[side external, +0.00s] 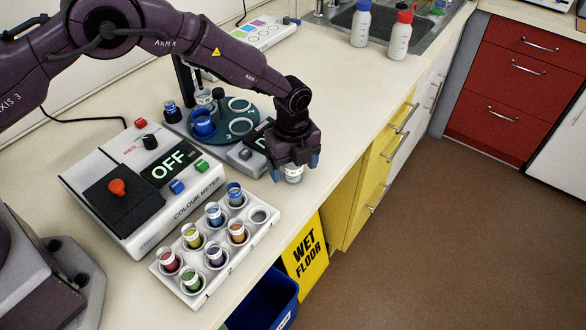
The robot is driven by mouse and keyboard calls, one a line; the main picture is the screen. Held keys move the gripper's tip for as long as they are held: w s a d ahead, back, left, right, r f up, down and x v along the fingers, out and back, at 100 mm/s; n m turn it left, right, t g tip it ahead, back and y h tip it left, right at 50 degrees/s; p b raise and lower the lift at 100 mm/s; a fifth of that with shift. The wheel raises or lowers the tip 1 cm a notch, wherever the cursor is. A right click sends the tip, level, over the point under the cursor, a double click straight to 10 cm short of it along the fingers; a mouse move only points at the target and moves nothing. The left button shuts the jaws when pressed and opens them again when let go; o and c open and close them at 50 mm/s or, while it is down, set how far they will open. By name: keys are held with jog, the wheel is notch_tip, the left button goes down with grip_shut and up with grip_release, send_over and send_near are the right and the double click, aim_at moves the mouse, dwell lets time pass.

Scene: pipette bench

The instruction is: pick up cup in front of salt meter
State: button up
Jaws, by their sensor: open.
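My gripper (294,167) points down near the bench's front edge, its blue fingertips apart. A small whitish cup (293,174) shows between and just below the fingertips. The fingers are on either side of it, and its upper part is hidden by my gripper. I cannot tell whether the fingers touch it. Behind my gripper is a grey device (243,157) with a dark display, partly hidden; its name cannot be read. It stands in front of a dark teal round plate (222,128) with numbered ring places and a blue cup (203,122).
A white colour meter (150,190) reading OFF stands left. A white tray (195,294) with several coloured cups and an empty place (259,216) lies in front. The bench drops off at right, above a blue bin (265,302). Bottles (399,38) stand by the sink.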

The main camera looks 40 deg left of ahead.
jog(key=shift+f, duration=0.45)
jog(key=shift+c, duration=0.2)
jog(key=c, duration=1)
jog(key=shift+o, duration=0.2)
jog(key=shift+r, duration=0.2)
